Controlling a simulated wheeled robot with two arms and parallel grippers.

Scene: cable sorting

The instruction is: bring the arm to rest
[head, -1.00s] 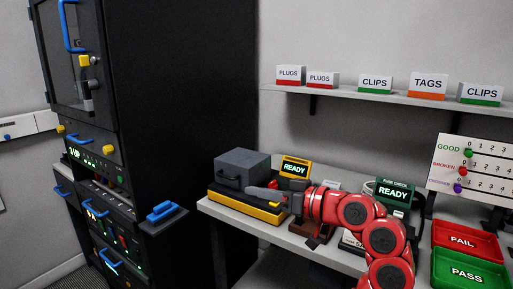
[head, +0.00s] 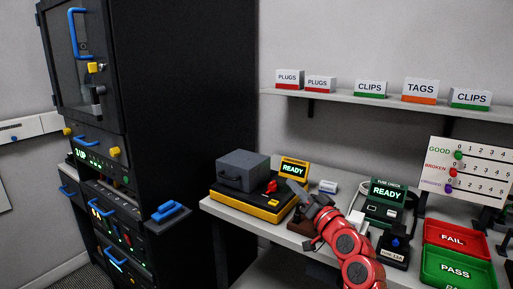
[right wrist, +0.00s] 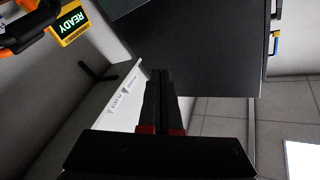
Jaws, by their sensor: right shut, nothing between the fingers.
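My right arm (head: 352,250) is red and comes in from the bottom of the head view, in front of the bench. Its dark gripper (head: 304,193) points up and to the left, near the right end of the yellow-based unit. In the right wrist view the gripper's two fingers (right wrist: 160,102) are together with nothing between them. My left gripper is in neither view.
The bench (head: 232,208) carries the yellow-based unit (head: 250,201), a green fuse checker (head: 385,199), a red FAIL tray (head: 453,239) and a green PASS tray (head: 455,272). A black cabinet (head: 185,90) stands at left. A shelf (head: 345,100) holds labelled boxes.

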